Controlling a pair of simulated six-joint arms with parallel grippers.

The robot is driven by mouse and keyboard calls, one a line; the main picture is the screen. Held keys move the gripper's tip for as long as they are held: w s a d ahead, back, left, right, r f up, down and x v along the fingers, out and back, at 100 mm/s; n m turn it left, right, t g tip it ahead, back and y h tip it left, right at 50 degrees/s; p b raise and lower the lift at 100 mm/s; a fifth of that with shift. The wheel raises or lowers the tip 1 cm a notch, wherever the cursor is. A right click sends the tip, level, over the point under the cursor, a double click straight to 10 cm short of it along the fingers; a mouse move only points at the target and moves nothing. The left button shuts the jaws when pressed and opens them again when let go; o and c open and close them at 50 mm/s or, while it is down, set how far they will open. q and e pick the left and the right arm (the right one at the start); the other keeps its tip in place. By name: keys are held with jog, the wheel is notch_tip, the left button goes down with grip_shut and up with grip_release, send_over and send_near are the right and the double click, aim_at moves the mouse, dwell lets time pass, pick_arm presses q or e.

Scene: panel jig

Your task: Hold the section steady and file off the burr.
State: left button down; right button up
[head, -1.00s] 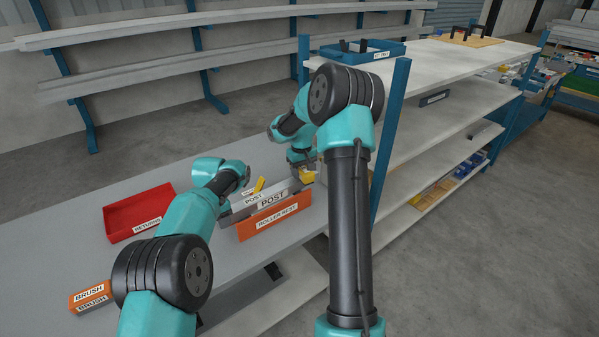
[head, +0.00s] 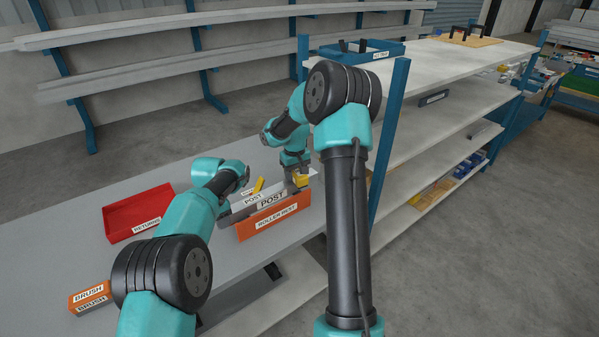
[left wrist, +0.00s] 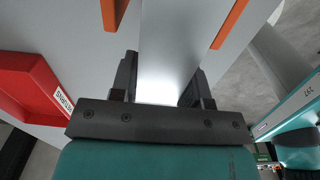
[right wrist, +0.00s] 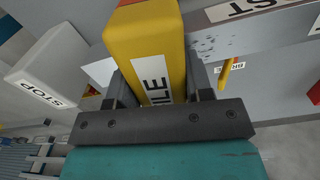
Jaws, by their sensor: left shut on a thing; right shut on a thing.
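The grey section, labelled POST (head: 272,200), lies along the bench on the orange roller rest (head: 270,218). My left gripper (left wrist: 160,90) is shut on the section, which runs between its fingers in the left wrist view (left wrist: 170,50). My right gripper (right wrist: 155,90) is shut on a yellow file (right wrist: 145,40), its label partly hidden by the gripper. In the head view the file (head: 301,180) is at the section's right end. Dark specks show on grey metal beside the file in the right wrist view; I cannot tell whether they are the burr.
A red returns tray (head: 140,212) and an orange brush block (head: 90,298) are on the bench to the left. A white STOP block (right wrist: 60,70) stands near the file. A small yellow item (head: 258,185) lies behind the section. A shelf rack (head: 440,130) stands at right.

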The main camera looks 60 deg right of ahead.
aim_at(276, 188)
jog(key=shift+w+a, duration=0.2)
jog(key=shift+a, duration=0.3)
jog(key=shift+a, duration=0.1)
jog(key=shift+w+a+f, duration=0.1)
jog(key=shift+w+a, duration=0.2)
jog(key=shift+a, duration=0.5)
jog(key=shift+w+a+f, duration=0.1)
jog(key=shift+w+a, duration=0.2)
jog(key=shift+a, duration=0.5)
jog(key=shift+w+a+r, duration=0.1)
jog(key=shift+w+a, duration=0.2)
jog(key=shift+a, duration=0.55)
jog(key=shift+w+a, duration=0.3)
jog(key=shift+a, duration=0.5)
jog(key=shift+r, duration=0.15)
jog(key=shift+r, duration=2.9)
